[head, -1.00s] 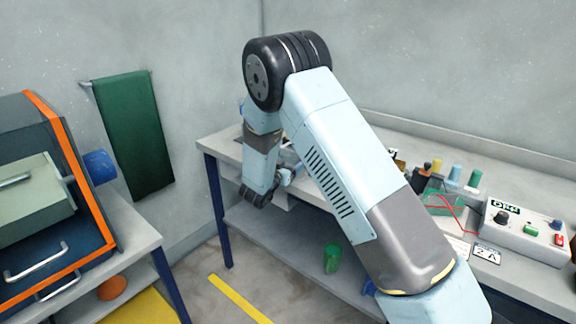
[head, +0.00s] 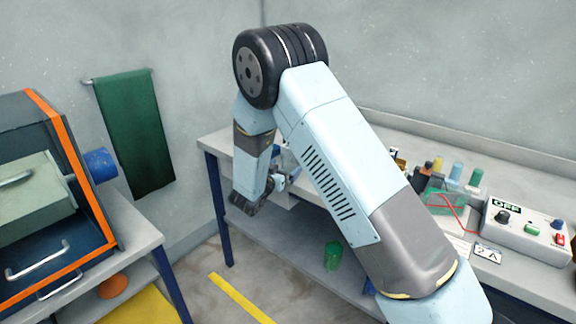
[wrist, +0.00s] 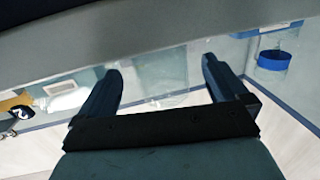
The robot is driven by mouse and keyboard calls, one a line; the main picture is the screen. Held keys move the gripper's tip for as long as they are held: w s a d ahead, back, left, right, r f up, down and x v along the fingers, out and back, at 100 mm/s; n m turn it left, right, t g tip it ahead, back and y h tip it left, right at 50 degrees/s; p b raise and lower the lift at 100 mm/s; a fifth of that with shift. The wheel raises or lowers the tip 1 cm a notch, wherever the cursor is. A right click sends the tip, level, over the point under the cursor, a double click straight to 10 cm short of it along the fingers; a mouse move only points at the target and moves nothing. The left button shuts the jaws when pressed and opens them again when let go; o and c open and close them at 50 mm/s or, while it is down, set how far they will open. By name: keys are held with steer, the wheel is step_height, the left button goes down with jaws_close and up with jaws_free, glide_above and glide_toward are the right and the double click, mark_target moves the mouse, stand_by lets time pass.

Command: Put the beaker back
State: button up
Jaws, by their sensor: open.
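My gripper (wrist: 162,68) is open in the wrist view, its two dark fingers spread apart. A faint, clear, glass-like shape (wrist: 165,92) shows between and beyond the fingers; I cannot tell whether it is the beaker or whether the fingers touch it. A clear vessel with a blue band (wrist: 272,62) is at the right of the wrist view, apart from the fingers; it may be a beaker. In the head view my wrist is bent down at the left end of the bench (head: 222,146), and my arm hides most of the gripper and the bench top there.
A green cup (head: 333,256) stands on the lower shelf. An orange-edged machine (head: 65,150) is at left.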

steer(key=v, duration=0.7)
steer(key=shift+s, duration=0.15)
steer(key=shift+r, duration=0.15)
steer(key=s+d+r+n+g+y, duration=0.15)
steer(key=d+r+y, duration=0.35)
steer(key=r, duration=0.6)
steer(key=d+r+n+g+y, duration=0.2)
steer(key=d+r+y, duration=0.35)
steer(key=r, duration=0.55)
steer(key=s+d+r+g, duration=0.1)
steer(key=s+d+g, duration=0.1)
steer(key=s+d, duration=0.4)
steer(key=s+d+r+n+g+h, duration=0.1)
steer(key=s+d, duration=0.5)
steer(key=s, duration=1)
steer(key=s+d+r+n+g+h, duration=0.1)
steer(key=s+d+g, duration=0.2)
steer(key=s+d, duration=0.4)
steer(key=s, duration=0.4)
steer(key=shift+s, duration=0.15)
